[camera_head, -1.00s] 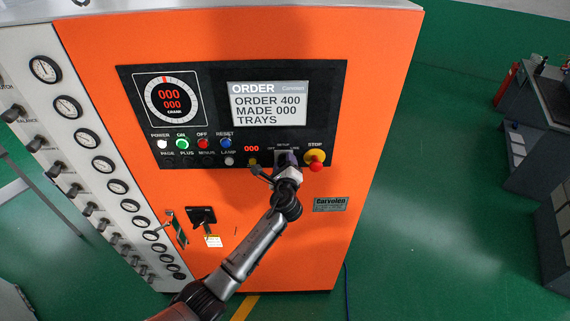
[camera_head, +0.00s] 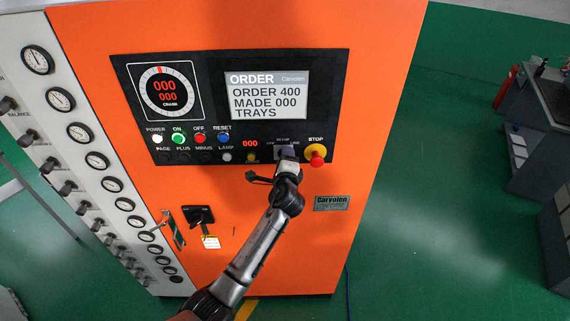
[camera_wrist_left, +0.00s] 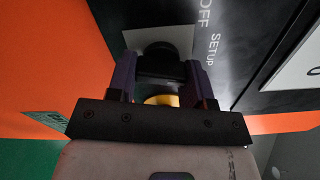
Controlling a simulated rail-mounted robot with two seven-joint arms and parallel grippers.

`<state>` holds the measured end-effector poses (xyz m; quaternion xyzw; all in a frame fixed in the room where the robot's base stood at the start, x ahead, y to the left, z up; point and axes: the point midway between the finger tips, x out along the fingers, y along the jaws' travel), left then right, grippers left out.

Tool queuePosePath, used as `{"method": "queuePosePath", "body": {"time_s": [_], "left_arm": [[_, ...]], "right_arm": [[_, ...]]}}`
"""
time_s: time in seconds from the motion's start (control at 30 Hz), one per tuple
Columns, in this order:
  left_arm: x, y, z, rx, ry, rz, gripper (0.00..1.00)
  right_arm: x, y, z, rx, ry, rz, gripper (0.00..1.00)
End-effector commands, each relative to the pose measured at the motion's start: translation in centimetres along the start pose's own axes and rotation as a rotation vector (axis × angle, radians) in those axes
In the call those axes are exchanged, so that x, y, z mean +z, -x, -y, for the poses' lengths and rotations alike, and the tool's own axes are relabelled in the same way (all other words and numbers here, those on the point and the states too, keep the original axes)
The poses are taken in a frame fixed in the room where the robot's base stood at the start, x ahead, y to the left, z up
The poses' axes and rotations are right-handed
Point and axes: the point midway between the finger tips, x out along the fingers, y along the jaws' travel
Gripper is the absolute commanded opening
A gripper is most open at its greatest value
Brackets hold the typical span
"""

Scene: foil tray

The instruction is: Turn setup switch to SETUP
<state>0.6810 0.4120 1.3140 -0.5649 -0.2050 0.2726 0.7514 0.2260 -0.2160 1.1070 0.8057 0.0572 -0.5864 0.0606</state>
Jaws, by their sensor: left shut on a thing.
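The setup switch is a dark knob on a light plate in the lower right of the black control panel (camera_head: 215,78). In the left wrist view the black knob (camera_wrist_left: 157,58) sits between the two purple fingers, and the words OFF and SETUP are beside it. My left gripper (camera_head: 286,153) is shut on the knob, and the gripper hides most of it in the head view. I cannot tell for sure which position the knob points to. My right gripper is in neither view.
The red STOP button (camera_head: 317,160) on its yellow collar is close to the right of my left gripper. Small lamps and buttons sit to its left. A key-like black handle (camera_head: 197,215) with a tag is lower on the orange cabinet (camera_head: 95,60). Gauges line the left side.

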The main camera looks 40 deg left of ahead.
Motion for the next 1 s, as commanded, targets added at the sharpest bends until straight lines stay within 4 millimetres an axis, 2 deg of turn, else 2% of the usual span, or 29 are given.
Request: {"method": "queuePosePath", "body": {"time_s": [0.1,0.4,1.0], "left_arm": [[-0.1,0.0,-0.2,0.000,0.084,0.000,0.23],[-0.1,0.0,0.0,0.000,0.229,-0.001,0.23],[0.0,0.0,0.1,0.000,0.282,0.000,0.23]], "right_arm": [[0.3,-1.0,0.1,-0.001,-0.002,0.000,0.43],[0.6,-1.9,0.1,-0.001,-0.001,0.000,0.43],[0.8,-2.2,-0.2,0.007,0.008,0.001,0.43]]}}
